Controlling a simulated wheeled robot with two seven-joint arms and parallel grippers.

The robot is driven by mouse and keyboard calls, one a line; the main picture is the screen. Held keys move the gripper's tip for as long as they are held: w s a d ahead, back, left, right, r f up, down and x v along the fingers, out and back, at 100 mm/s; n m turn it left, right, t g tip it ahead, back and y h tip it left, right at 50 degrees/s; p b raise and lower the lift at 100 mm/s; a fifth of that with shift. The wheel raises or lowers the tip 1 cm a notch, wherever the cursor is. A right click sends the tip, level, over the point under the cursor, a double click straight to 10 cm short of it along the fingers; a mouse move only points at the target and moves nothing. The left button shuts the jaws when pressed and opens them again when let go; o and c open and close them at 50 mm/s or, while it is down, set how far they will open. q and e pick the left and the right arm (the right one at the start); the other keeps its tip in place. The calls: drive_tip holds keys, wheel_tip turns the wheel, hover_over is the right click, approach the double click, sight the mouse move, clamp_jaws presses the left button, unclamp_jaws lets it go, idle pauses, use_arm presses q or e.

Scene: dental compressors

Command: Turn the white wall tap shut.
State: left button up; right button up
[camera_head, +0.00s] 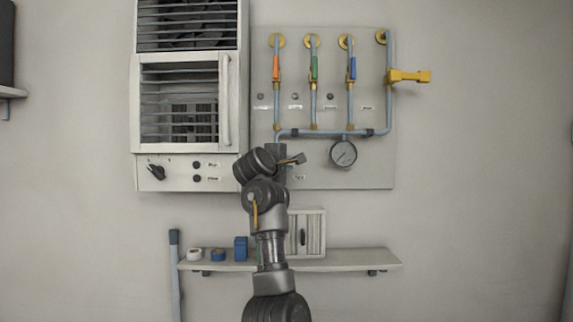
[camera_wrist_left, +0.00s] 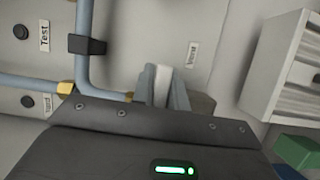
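The white wall tap's handle (camera_wrist_left: 163,84) shows in the left wrist view as a pale bar between the two grey fingers. It fills the narrow gap between them. My left gripper (camera_wrist_left: 163,95) appears shut on this handle. In the head view my left gripper (camera_head: 284,160) is at the lower left of the pipe panel (camera_head: 350,172), at the pipe's lower end, and its arm hides most of the tap. My right gripper is in neither view.
Orange (camera_head: 276,68), green (camera_head: 314,68) and blue (camera_head: 352,68) tap handles sit higher on the panel, with a yellow valve (camera_head: 410,76) at right. A gauge (camera_head: 343,153) hangs right of my gripper. Below is a shelf (camera_head: 350,259) with a small white cabinet (camera_head: 313,232).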

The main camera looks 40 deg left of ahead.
use_arm(q)
drive_tip(key=o, duration=0.4)
drive_tip(key=shift+c, duration=0.2)
